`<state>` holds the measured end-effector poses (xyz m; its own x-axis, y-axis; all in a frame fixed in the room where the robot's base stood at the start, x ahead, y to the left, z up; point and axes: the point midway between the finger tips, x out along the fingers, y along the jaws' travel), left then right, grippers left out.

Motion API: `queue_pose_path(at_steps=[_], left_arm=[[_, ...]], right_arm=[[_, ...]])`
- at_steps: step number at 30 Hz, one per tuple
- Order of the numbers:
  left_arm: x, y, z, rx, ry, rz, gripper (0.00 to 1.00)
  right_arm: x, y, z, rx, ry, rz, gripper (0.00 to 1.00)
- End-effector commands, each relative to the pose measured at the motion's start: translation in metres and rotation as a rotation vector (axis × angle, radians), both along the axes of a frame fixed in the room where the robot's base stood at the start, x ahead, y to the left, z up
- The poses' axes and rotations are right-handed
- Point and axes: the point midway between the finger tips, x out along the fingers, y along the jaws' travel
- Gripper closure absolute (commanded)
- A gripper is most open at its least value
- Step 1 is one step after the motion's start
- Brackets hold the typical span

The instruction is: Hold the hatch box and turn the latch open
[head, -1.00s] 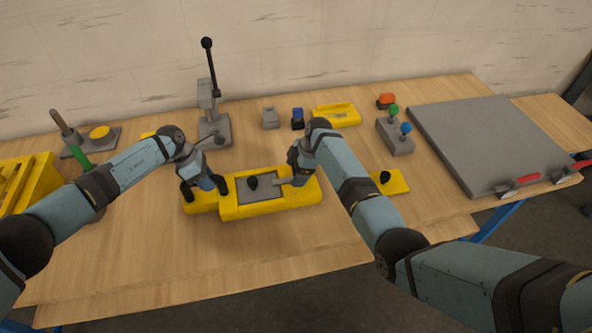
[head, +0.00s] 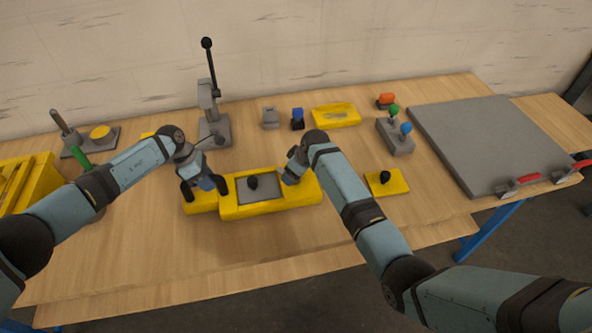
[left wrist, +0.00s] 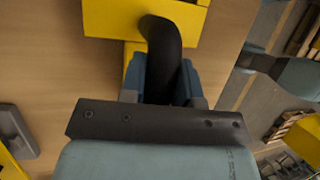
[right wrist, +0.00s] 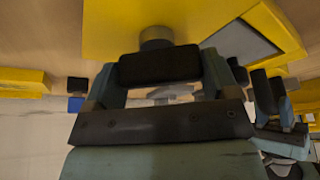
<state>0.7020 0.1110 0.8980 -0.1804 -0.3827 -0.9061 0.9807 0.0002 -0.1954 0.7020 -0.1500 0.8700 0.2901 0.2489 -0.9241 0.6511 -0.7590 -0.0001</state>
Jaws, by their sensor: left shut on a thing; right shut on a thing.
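The yellow hatch box (head: 270,209) lies on the bench, with a grey lid (head: 268,190) and black knob (head: 252,182) on top. My left gripper (head: 207,185) is shut on the black curved handle (left wrist: 163,45) at the box's left end. My right gripper (head: 291,177) is at the right side of the lid. In the right wrist view it is shut on the latch's black grip (right wrist: 160,65), beside a grey round pivot (right wrist: 155,37) on the box. In the head view the gripper hides the latch.
A yellow plate with a black knob (head: 387,182) lies right of the box. Behind stand a lever stand (head: 213,125), a blue block (head: 297,119), a yellow block (head: 336,116) and a joystick box (head: 396,138). A large grey panel (head: 490,145) is at right. The bench front is clear.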

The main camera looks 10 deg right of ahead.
Motion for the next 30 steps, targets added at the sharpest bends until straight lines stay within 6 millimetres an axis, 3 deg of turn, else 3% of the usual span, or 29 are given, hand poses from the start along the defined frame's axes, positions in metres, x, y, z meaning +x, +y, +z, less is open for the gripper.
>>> queue_pose_path(at_steps=[18,30], left_arm=[[0.0004,0.0006,0.0003,0.0,-0.001,0.001,1.0],[0.0004,0.0008,0.0003,0.0,-0.001,0.001,1.0]], right_arm=[[0.0,0.0,0.0001,-0.001,-0.001,-0.538,0.62],[0.0,-0.0005,0.0,0.0,0.0,-0.704,0.62]])
